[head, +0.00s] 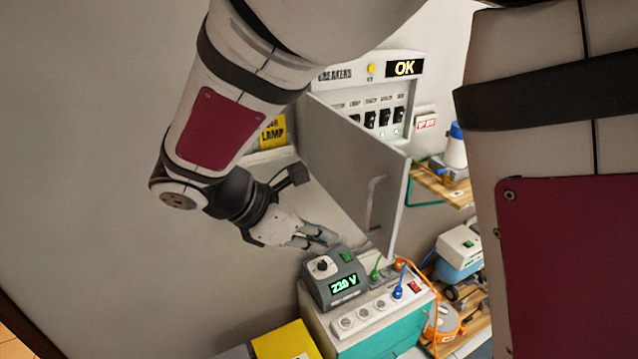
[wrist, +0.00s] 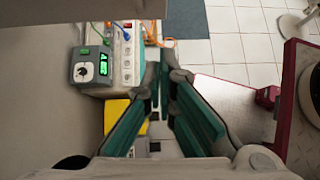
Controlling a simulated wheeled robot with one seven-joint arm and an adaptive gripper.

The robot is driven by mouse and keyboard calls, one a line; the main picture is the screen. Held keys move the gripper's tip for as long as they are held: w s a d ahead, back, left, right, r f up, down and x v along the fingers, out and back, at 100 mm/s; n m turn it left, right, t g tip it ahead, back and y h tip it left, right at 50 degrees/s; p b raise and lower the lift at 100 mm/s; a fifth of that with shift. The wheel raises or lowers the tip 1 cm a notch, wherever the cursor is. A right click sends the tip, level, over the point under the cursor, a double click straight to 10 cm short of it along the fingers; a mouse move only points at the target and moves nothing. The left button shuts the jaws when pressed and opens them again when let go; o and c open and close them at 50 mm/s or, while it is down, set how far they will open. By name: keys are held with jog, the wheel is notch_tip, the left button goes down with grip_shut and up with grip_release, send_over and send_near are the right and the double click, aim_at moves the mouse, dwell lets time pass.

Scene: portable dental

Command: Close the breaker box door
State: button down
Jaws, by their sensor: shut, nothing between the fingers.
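The breaker box (head: 395,65) is on the wall in the head view, with a row of black switches and an "OK" display. Its grey door (head: 345,165) stands wide open, swung out from the box's left side, with a handle (head: 375,203) near its free edge. My gripper (head: 328,238) is shut and empty, left of the door and low near its bottom edge. I cannot tell whether it touches the door. In the wrist view, the teal-lined fingers (wrist: 164,62) point toward the floor. A pale surface at the top left there may be the door.
Below my gripper stand a 230 V device (head: 335,280) and a white power strip (head: 382,309) with coloured plugs on a teal cabinet. A yellow box (head: 287,342) is beside it. Wooden shelves (head: 440,183) with equipment are at right. Tiled floor (wrist: 240,45) shows beyond the fingers.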

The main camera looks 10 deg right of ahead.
jog(key=p, duration=0.1)
send_near(384, 254)
notch_tip(384, 254, down, 4)
jog(key=shift+w+d+r+p, duration=0.2)
jog(key=shift+d+p, duration=0.1)
jog(key=shift+d, duration=0.45)
jog(key=shift+w+d+r+p, duration=0.1)
jog(key=shift+w+d+p, duration=0.15)
jog(key=shift+d, duration=0.55)
